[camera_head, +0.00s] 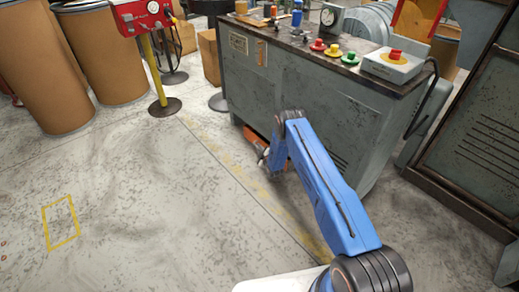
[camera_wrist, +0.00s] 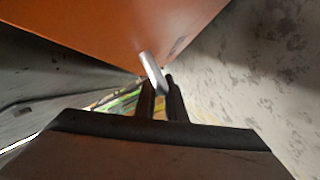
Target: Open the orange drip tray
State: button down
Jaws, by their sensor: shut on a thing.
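The orange drip tray (camera_head: 253,138) shows low at the foot of the grey machine, beside my blue arm, which hides part of it. It seems to stick out a little past the machine's base; how far I cannot tell. In the wrist view its orange surface (camera_wrist: 120,28) fills the upper left, with a silver handle (camera_wrist: 152,70) at its edge. My gripper (camera_wrist: 163,82) has its two dark fingers closed around the handle's near end. In the head view my gripper (camera_head: 265,157) is small and low, close to the floor at the tray.
The grey machine (camera_head: 290,85) stands behind the tray, with coloured buttons on its top. A yellow post on a round base (camera_head: 165,106) and brown drums (camera_head: 104,60) stand at upper left. The floor (camera_head: 150,200) left of the tray is clear.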

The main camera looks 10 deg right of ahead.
jog(key=s+a, duration=0.3)
jog(key=a, duration=0.3)
jog(key=s+a, duration=0.4)
jog(key=a, duration=0.2)
jog(key=s+a, duration=0.3)
jog(key=a, duration=0.3)
jog(key=shift+s+a, duration=0.25)
jog(key=shift+s, duration=0.1)
jog(key=c, duration=1.8)
grip_release()
jog(key=v, duration=1.7)
jog(key=shift+s+r, duration=0.1)
jog(key=shift+s, duration=0.1)
